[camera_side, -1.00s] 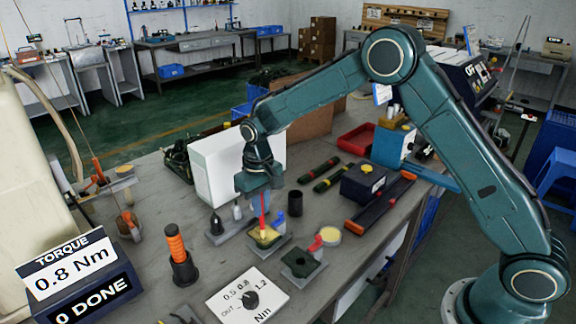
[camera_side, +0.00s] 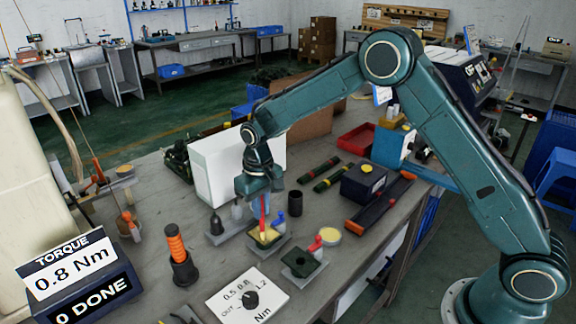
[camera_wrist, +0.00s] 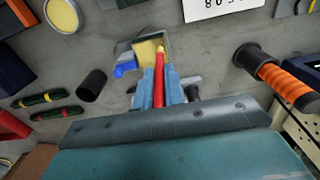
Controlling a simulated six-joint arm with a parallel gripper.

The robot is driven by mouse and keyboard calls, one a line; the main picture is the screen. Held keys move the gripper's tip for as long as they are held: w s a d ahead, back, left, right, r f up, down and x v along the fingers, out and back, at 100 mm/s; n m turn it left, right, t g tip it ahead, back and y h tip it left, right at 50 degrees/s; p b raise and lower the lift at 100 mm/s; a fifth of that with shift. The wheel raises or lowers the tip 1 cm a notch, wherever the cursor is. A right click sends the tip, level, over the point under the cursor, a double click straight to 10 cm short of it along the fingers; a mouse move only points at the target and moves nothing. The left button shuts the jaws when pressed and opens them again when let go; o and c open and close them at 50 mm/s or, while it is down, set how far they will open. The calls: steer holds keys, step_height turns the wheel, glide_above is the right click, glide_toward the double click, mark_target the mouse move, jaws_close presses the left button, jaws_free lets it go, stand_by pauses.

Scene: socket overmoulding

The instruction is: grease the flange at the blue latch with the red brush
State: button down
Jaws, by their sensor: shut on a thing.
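My gripper (camera_wrist: 158,88) is shut on the red brush (camera_wrist: 158,80), which points down in the side view (camera_side: 263,208). The brush tip is at the yellow-topped flange (camera_side: 263,235) in the holder beside the blue latch (camera_side: 280,221). The flange (camera_wrist: 147,52) and blue latch (camera_wrist: 124,69) also show in the wrist view. I cannot tell whether the bristles touch the surface. A second holder (camera_side: 301,262) with a red latch (camera_side: 315,243) stands nearer the camera. A round tin with a pale yellow top (camera_side: 329,236) sits behind the red latch.
A dark cylinder (camera_side: 295,203) stands behind the blue latch, and a white box (camera_side: 212,170) stands behind my gripper. An orange-handled tool (camera_side: 178,255) stands at front left. A white dial plate (camera_side: 247,298) lies in front. A sign reads 0.8 Nm, 0 DONE (camera_side: 75,280).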

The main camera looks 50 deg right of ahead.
steer(key=shift+f, duration=0.1)
steer(key=shift+w, duration=0.45)
steer(key=shift+s, duration=0.25)
stand_by(0.4)
steer(key=shift+s, duration=0.65)
steer(key=shift+w, duration=0.2)
steer(key=shift+w, duration=0.65)
steer(key=shift+s, duration=0.9)
